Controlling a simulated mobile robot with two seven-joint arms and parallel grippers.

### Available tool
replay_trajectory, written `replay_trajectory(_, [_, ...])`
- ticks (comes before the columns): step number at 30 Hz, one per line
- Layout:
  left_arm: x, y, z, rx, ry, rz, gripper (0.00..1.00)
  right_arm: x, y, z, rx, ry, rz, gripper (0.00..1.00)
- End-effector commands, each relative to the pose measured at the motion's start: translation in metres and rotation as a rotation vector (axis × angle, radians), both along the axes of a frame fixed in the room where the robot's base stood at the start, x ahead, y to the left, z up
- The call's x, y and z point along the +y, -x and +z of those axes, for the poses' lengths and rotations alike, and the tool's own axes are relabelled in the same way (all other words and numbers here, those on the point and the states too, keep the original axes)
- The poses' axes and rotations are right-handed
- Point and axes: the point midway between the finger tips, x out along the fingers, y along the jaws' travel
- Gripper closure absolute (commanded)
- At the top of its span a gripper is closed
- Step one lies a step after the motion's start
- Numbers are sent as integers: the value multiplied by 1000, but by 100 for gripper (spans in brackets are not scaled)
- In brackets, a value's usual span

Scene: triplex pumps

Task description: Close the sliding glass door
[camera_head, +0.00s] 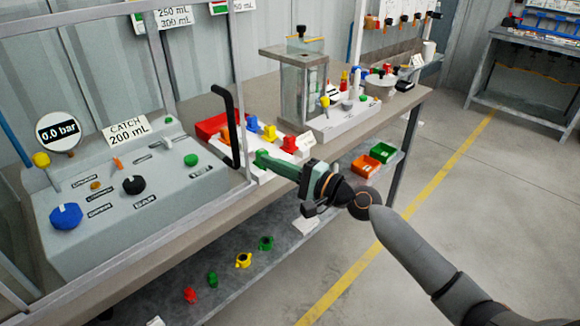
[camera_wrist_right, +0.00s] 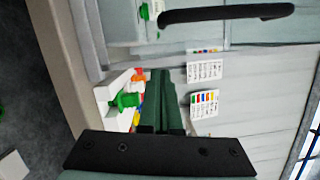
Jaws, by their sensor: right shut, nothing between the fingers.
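The sliding glass door (camera_head: 150,241) is a clear pane in a thin grey frame, in front of the grey console at the left of the head view. Its bent black handle (camera_head: 228,125) stands near the door's right edge; the handle also shows at the top of the right wrist view (camera_wrist_right: 228,14). My right gripper (camera_head: 275,163) is green, shut and empty. It is to the right of the handle and door edge, over the white tray, and appears apart from the handle. In the wrist view its closed fingers (camera_wrist_right: 160,85) point away from the camera. My left gripper is out of view.
The white tray (camera_head: 283,150) holds coloured parts beside my right gripper. A clear tank rig (camera_head: 303,90) stands farther right on the bench. Green (camera_head: 382,152) and orange (camera_head: 365,166) bins and loose coloured knobs lie on the lower shelf. The floor at right is clear.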

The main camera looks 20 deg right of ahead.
Motion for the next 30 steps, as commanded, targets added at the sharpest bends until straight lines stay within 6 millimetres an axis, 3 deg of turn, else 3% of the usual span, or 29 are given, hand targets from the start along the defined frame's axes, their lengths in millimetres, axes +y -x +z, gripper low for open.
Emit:
replay_trajectory(3, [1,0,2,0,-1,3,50,13,-20,4,-2,-2,-1,100])
replay_trajectory(6, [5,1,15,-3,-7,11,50,27,-13,9,0,0,2,100])
replay_trajectory(12, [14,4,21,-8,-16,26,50,44,-7,10,-1,0,-1,100])
replay_trajectory(30, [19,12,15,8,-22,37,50,50,-5,9,0,1,-1,100])
